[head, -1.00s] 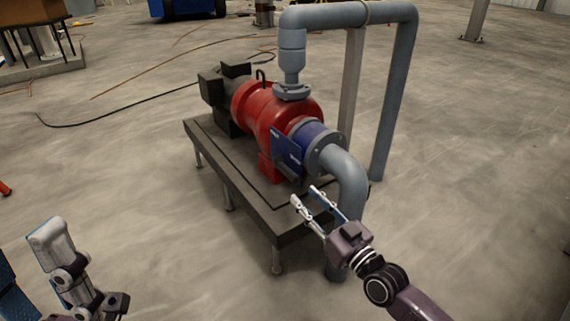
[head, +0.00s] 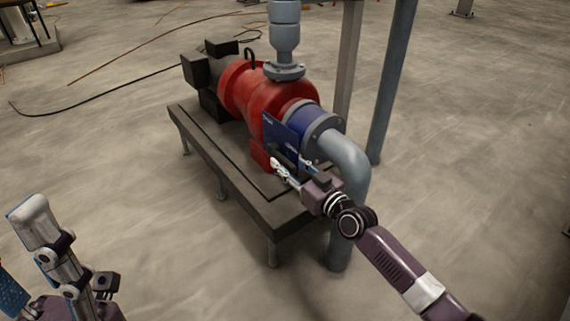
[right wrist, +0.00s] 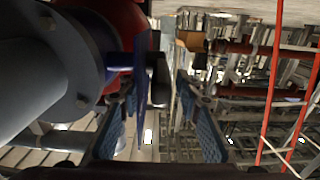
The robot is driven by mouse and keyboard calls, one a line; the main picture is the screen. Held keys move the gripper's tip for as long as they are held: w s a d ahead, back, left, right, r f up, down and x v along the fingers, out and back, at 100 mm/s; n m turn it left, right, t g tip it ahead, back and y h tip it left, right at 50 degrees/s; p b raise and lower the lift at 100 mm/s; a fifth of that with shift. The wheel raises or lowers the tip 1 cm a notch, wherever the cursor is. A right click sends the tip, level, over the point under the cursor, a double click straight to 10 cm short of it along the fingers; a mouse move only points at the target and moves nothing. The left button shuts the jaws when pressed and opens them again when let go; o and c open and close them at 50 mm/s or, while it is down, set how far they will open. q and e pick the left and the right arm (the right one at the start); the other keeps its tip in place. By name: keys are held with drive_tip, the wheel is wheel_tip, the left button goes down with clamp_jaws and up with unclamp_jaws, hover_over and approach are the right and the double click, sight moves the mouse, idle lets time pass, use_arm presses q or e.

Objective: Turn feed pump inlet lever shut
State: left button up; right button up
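The red feed pump (head: 258,95) has a blue inlet section (head: 308,120) where a grey elbow pipe joins. A blue plate (head: 281,134) hangs at its near side, with a dark lever handle beside it, mostly hidden by my gripper in the head view. My right gripper (head: 290,165) is at the plate's lower edge, fingers apart. In the right wrist view the dark lever handle (right wrist: 158,80) and the blue plate (right wrist: 143,88) are between the open fingers, near their tips; I cannot tell whether they touch. My left gripper (head: 20,250) is low at the left, fingers apart, empty.
The pump stands on a dark low table (head: 225,170). The grey elbow pipe (head: 348,165) runs down close beside my right gripper. A vertical grey pipe (head: 392,85) stands behind. The floor to the left and front is clear, apart from cables further back.

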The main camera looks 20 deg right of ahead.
drive_tip(key=shift+w+a, duration=0.15)
drive_tip(key=shift+w, duration=0.1)
clamp_jaws()
drive_tip(key=shift+r, duration=0.1)
idle(0.4)
